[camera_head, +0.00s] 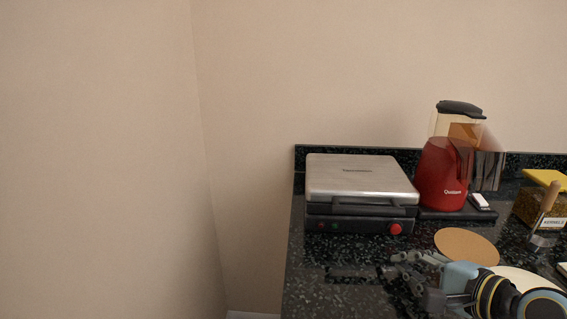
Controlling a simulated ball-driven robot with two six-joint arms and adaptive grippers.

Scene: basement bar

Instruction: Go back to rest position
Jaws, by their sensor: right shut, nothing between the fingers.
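My right gripper (403,278) reaches in from the lower right over the dark speckled counter (320,278). Its grey fingers point left and are shut with nothing between them. Its blue-grey wrist and yellow-ringed arm cover part of a pale round item (520,277) on the counter. My left gripper is not in view.
A silver press grill (360,178) stands closed at the counter's left. Behind my gripper lie a round brown board (467,246), a red machine (443,175) and a yellow-lidded kernel container (530,205). The counter's left front is bare; beige walls surround it.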

